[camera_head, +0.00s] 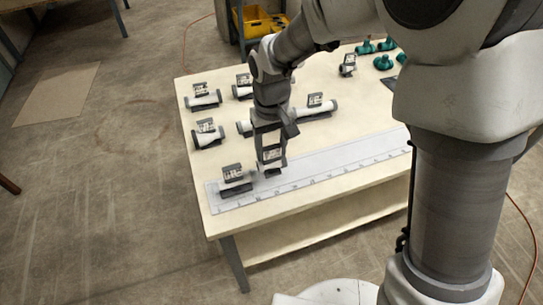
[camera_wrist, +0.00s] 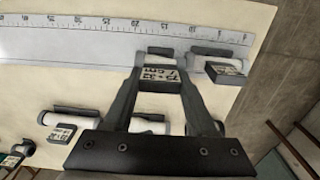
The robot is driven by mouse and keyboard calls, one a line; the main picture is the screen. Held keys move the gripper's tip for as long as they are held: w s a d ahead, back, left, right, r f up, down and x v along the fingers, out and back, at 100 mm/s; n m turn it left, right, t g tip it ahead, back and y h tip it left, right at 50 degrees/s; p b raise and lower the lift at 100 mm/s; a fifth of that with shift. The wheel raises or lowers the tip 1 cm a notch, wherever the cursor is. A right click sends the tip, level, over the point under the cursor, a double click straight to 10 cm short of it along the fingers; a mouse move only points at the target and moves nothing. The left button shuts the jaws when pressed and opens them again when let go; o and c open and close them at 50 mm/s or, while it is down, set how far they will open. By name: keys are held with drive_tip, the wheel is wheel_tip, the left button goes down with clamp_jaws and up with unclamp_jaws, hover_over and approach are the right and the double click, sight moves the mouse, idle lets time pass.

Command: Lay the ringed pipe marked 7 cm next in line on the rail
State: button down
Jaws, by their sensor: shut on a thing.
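The rail (camera_head: 320,172) is a pale strip with ruler marks along the table's front edge; it also spans the top of the wrist view (camera_wrist: 80,47). My gripper (camera_wrist: 157,70) is shut on a pale pipe (camera_wrist: 153,58) with a dark label whose print seems to read 7 cm. In the head view my gripper (camera_head: 270,163) points down over the rail, and the held pipe is mostly hidden behind its fingers and label. Another labelled pipe (camera_head: 237,188) lies at the rail's left end; in the wrist view this pipe (camera_wrist: 205,62) is close beside the held one, with a small gap.
Several labelled pipes lie behind on the table, such as one at the back left (camera_head: 203,100), one below it (camera_head: 208,136) and a longer one (camera_head: 315,110). Green fittings (camera_head: 383,62) stand at the back right. The rail right of my gripper is clear.

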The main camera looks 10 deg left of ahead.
sight(271, 160)
drive_tip(key=shift+f, duration=1.45)
drive_tip(key=shift+f, duration=0.1)
drive_tip(key=shift+c, duration=1)
unclamp_jaws()
wheel_tip(271, 160, up, 12)
drive_tip(key=shift+r+p, duration=0.15)
drive_tip(key=shift+p, duration=0.7)
